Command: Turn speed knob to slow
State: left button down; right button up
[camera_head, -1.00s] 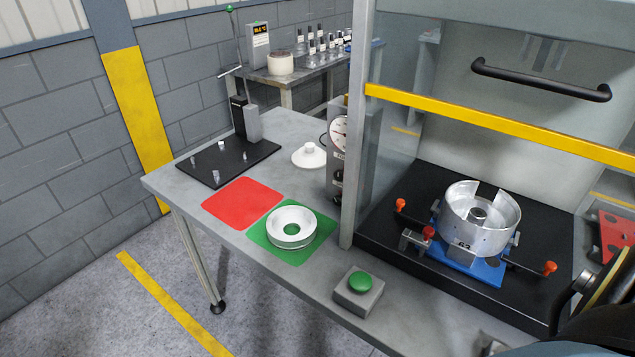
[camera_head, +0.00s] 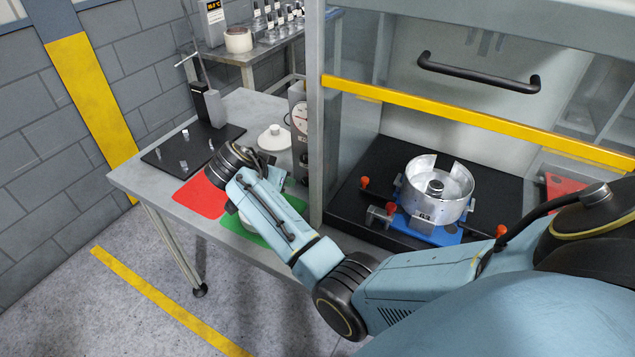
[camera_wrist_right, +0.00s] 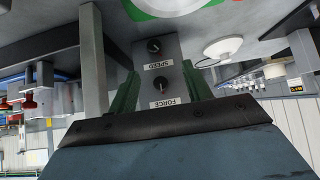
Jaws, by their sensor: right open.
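The speed knob (camera_wrist_right: 154,45) is a small black knob on a grey control panel (camera_wrist_right: 174,46), with a SPEED label beside it in the right wrist view. The force knob (camera_wrist_right: 161,84) is on the same panel, nearer the gripper. My right gripper (camera_wrist_right: 160,72) is open, its two green fingers on either side of the panel in this view. No contact with either knob shows. The control box (camera_head: 297,92) with a dial gauge stands by the frame post. My left gripper is out of view.
A silver clutch housing (camera_head: 440,200) sits on a blue fixture inside the press frame. The frame post (camera_head: 316,120) stands close to the control box. A white lid (camera_head: 273,139) and a black tray (camera_head: 190,153) lie on the bench. My arm partly covers the red mat (camera_head: 198,197) and green mat (camera_head: 240,229).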

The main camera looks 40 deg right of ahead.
aim_at(305, 182)
jog(key=shift+m, duration=0.3)
jog(key=x, duration=0.4)
jog(key=b+x, duration=0.1)
jog(key=x, duration=0.4)
jog(key=s+d+x, duration=0.1)
jog(key=x, duration=0.3)
jog(key=shift+d, duration=0.15)
